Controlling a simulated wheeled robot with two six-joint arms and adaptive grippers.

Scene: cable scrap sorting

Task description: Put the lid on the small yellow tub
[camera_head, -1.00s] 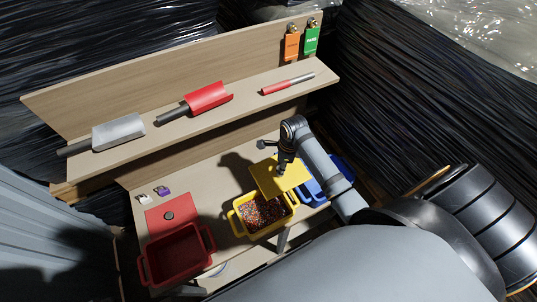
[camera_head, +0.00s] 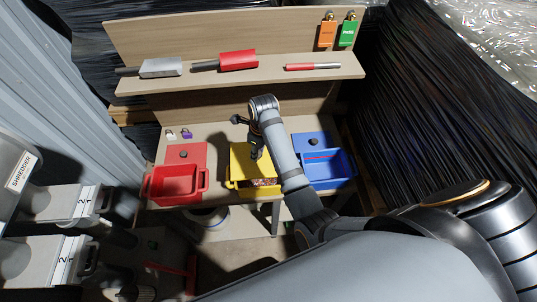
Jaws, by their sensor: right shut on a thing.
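The small yellow tub (camera_head: 234,184) stands on the table between the red and blue tubs. It holds multicoloured granules, seen through a narrow gap at its front. The flat yellow lid (camera_head: 240,160) is over the back and most of the tub. I cannot tell whether it touches the rim. My right gripper (camera_head: 256,153) points down at the lid and is shut on its knob, which the fingers hide. My left gripper is not in view.
A red tub (camera_head: 175,199) with its red lid (camera_head: 186,154) behind it stands left. A blue tub (camera_head: 328,184) with a blue lid (camera_head: 310,141) stands right. Above, a shelf (camera_head: 270,72) holds scoops and a red-handled tool. Two small padlocks lie at the table's back left.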

